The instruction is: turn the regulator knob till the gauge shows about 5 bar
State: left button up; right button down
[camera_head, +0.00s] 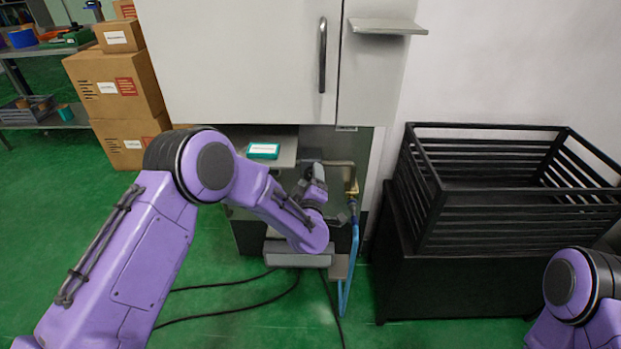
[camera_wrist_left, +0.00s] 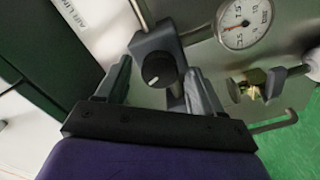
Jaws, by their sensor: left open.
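The regulator knob (camera_wrist_left: 158,70), round and black with a white mark, shows in the left wrist view on a dark grey block. The gauge (camera_wrist_left: 243,22) is a white dial with a reddish needle, right of the knob and cut by the top edge; its small figures are hard to read. My left gripper (camera_wrist_left: 159,76) is open, with one finger on either side of the knob; I cannot tell whether they touch it. In the head view my left gripper (camera_head: 314,190) is at the machine's lower opening, and the knob is not clearly seen there. My right gripper is out of view.
A brass fitting (camera_wrist_left: 255,84) sits right of the fingers. A blue hose (camera_head: 349,268) hangs beside the machine (camera_head: 240,60). A black slatted crate (camera_head: 510,235) stands on a dark base at right. Boxes (camera_head: 115,85) stand at left. Black cables (camera_head: 240,307) cross the green floor.

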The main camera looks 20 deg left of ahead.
pick_arm(q)
jog(key=v, duration=1)
jog(key=shift+p, duration=0.3)
jog(key=s+a+f+m+g+h, duration=0.1)
jog(key=s+a+f+m+g, duration=0.25)
jog(key=s+f, duration=0.4)
jog(key=s+a+f+m+g+h, duration=0.1)
jog(key=s+a+f+m+g, duration=0.1)
jog(key=s+f+g, duration=0.35)
jog(key=s+a+f+m+g+h, duration=0.1)
jog(key=s+a+f+m+g, duration=0.15)
jog(key=s+f, duration=0.65)
jog(key=s+a+f+g+y, duration=0.1)
jog(key=s+a, duration=0.2)
jog(key=s, duration=0.4)
jog(key=s+a+f+g, duration=0.1)
jog(key=s+a+g, duration=0.1)
jog(key=s, duration=0.5)
notch_tip(320, 180, up, 14)
jog(key=p, duration=1.4)
jog(key=shift+r, duration=0.2)
